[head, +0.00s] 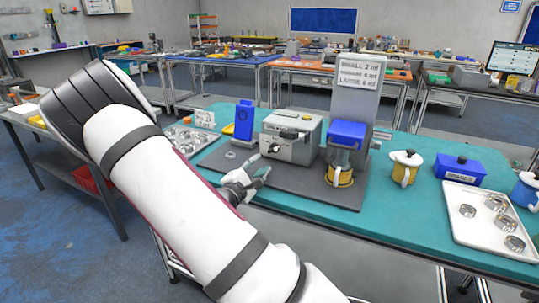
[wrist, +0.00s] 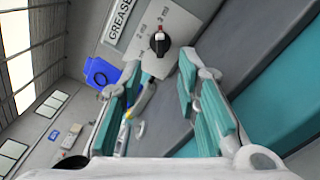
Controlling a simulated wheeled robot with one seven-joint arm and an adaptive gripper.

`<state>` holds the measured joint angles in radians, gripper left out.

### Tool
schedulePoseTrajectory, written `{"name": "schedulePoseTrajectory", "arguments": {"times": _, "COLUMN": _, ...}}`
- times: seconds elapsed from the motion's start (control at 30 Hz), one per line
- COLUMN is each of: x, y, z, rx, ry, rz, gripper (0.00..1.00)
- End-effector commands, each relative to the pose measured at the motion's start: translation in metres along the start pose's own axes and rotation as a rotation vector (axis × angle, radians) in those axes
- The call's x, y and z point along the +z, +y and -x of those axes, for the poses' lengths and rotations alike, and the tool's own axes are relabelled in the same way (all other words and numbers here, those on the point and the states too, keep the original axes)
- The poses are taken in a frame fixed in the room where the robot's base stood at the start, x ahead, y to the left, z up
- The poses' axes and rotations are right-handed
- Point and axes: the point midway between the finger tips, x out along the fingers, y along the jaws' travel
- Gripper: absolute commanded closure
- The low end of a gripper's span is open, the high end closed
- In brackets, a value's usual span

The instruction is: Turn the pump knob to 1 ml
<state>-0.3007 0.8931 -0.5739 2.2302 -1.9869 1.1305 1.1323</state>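The pump is a grey box (head: 290,137) on a dark mat on the teal table. In the wrist view, its front panel carries a GREASE label (wrist: 121,18) and a black knob (wrist: 159,42). A red mark shows at the knob's upper end in that view. Small ml markings surround the knob, but I cannot read them all surely. My gripper (head: 248,184) is in front of the box's lower left. In the wrist view my gripper (wrist: 160,70) is open, its fingers apart and empty, with the knob ahead between the fingertips and not touched.
A blue stand (head: 243,121) is left of the box. A blue dispenser (head: 347,134) with a yellow mug (head: 340,176) under it stands right, below a volume sign (head: 358,78). Another yellow mug (head: 404,168), a blue box (head: 460,171) and a tray (head: 477,238) lie further right.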

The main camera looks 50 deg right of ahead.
Motion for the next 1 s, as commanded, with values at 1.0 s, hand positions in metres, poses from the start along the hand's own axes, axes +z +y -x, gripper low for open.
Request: {"name": "schedulePoseTrajectory", "arguments": {"times": 1.0, "x": 0.0, "y": 0.0, "z": -0.088, "rx": -0.001, "ry": 0.0, "rz": 0.0, "gripper": 0.93}}
